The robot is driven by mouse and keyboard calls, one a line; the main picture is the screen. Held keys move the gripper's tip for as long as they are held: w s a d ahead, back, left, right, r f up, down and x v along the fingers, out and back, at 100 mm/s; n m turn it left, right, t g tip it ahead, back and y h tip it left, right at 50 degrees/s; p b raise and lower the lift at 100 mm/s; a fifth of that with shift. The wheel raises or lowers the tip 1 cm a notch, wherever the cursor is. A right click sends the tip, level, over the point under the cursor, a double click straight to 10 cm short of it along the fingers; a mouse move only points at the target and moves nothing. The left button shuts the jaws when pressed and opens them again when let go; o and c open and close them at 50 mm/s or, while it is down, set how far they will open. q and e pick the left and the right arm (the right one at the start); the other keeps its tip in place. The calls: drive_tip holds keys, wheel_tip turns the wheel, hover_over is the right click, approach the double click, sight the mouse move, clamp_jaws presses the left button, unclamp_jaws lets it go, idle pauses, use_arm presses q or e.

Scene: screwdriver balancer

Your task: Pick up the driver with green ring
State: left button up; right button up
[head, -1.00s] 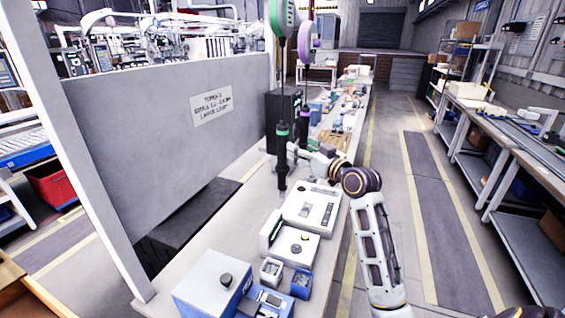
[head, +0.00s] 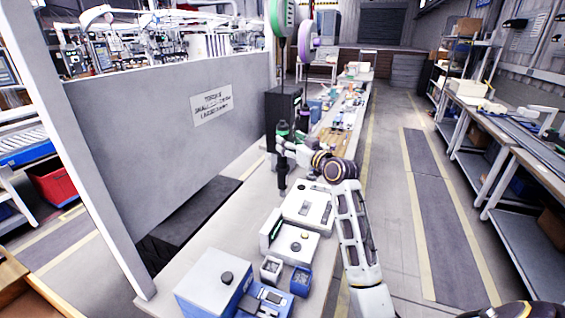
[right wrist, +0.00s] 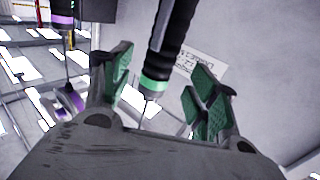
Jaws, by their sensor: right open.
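The driver with the green ring (head: 282,172) hangs upright on a cable below the green balancer (head: 283,17), over the bench. Its green ring shows close up in the right wrist view (right wrist: 156,86). My right gripper (head: 283,150) is at the driver's upper part, partly covering it. In the right wrist view my right gripper (right wrist: 160,88) is open, with green-padded fingers on either side of the driver. A gap shows between the driver and the pads. My left gripper is not in view.
A second driver with a purple ring (right wrist: 62,20) hangs nearby below the purple balancer (head: 305,32). White and blue devices (head: 212,282) and small bins (head: 301,282) stand on the bench. A grey panel (head: 170,135) stands at the left. The aisle at right is clear.

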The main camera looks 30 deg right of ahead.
sight(286, 137)
drive_tip(key=shift+w, duration=0.1)
drive_tip(key=shift+w+a+r+p, duration=0.15)
drive_tip(key=shift+w+p, duration=0.2)
drive_tip(key=shift+w, duration=0.25)
drive_tip(key=shift+w+r+p, duration=0.1)
drive_tip(key=shift+w+p, duration=0.2)
drive_tip(key=shift+w, duration=0.3)
drive_tip(key=shift+w+a+f+p, duration=0.15)
drive_tip(key=shift+w+p, duration=0.2)
drive_tip(key=shift+w, duration=0.95)
drive_tip(key=shift+c, duration=0.3)
clamp_jaws()
